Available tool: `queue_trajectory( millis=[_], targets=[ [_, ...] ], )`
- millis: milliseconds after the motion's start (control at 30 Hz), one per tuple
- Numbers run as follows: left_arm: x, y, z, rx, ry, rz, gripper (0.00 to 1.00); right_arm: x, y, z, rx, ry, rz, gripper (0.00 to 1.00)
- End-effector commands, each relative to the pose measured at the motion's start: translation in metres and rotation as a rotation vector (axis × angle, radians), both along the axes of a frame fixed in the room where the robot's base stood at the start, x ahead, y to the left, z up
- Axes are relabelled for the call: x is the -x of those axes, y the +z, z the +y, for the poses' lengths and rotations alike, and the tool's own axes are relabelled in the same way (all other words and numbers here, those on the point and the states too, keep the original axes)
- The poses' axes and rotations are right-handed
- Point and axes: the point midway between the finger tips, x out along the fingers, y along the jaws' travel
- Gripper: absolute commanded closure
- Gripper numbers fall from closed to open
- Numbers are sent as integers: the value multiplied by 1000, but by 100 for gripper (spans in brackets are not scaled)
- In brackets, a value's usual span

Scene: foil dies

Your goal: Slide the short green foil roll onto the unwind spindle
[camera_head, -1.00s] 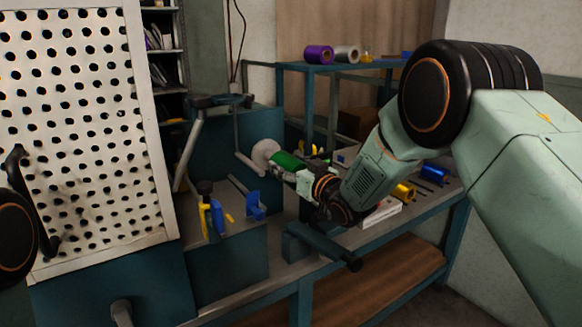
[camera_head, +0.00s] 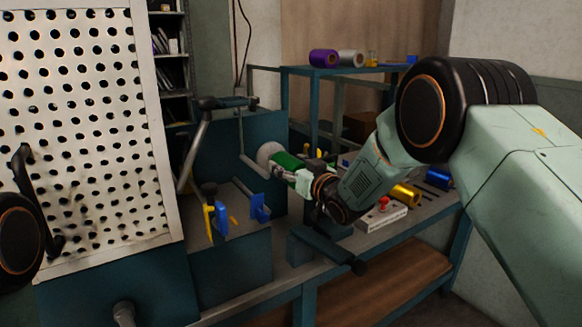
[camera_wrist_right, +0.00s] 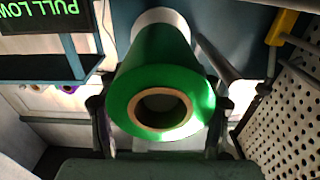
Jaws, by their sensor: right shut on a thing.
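The short green foil roll (camera_head: 287,160) is held in my right gripper (camera_head: 301,178), above the bench. In the right wrist view, the green roll (camera_wrist_right: 160,75) sits between the two fingers of the right gripper (camera_wrist_right: 160,125), its tan core ring facing the camera. A pale round disc (camera_head: 267,152), which looks like the unwind spindle's flange, is right at the roll's far end. A pale disc edge (camera_wrist_right: 160,15) also shows behind the roll in the wrist view. The spindle shaft is hidden, so I cannot tell whether it is inside the core. My left gripper is out of view.
A perforated white panel (camera_head: 85,120) fills the left. Blue clamp-like parts (camera_head: 258,207) stand on the teal machine. A gold roll (camera_head: 405,194), a blue roll (camera_head: 438,178) and a red-button box (camera_head: 382,215) are on the bench. Purple (camera_head: 323,58) and silver (camera_head: 350,58) rolls sit on the shelf.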

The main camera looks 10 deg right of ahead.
Motion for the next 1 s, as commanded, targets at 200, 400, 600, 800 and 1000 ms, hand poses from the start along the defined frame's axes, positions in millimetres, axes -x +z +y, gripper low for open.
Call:
queue_trajectory(
  millis=[200,400,600,800,1000],
  targets=[
    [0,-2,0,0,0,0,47,-5,2,2,-1,1,-4,81],
    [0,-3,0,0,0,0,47,-8,2,3,-1,0,-4,81],
    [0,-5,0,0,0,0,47,-13,2,5,-2,0,-5,81],
    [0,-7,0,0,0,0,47,-17,1,6,0,1,-4,81],
    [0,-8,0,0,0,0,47,-21,1,8,-1,1,-3,81]
  ],
)
